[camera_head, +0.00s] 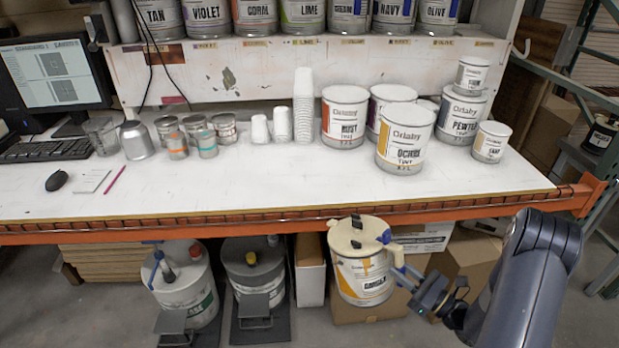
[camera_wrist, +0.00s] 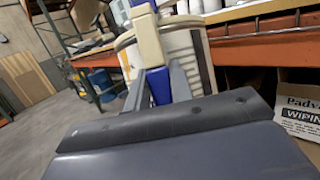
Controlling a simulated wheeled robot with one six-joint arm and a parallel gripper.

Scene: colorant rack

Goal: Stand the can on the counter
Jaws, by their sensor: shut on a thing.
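A white can (camera_head: 362,276) with a cream lid, dark knob and yellow-orange label hangs in front of the counter. Its lid is about level with the counter's front edge and its body is below it. My gripper (camera_head: 399,262) is shut on the can's cream handle at its right side. In the wrist view, the gripper (camera_wrist: 155,62) has blue pads around the cream handle, and the can (camera_wrist: 190,58) shows behind. The can looks roughly upright. The white counter (camera_head: 270,190) has an orange front beam.
Labelled cans, including an ochre one (camera_head: 405,140), crowd the counter's right half. White cups (camera_head: 303,110), small tins and a keyboard (camera_head: 45,150) stand farther left. The front middle strip is clear. Pails (camera_head: 185,285) and boxes sit below; a shelf of cans hangs above.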

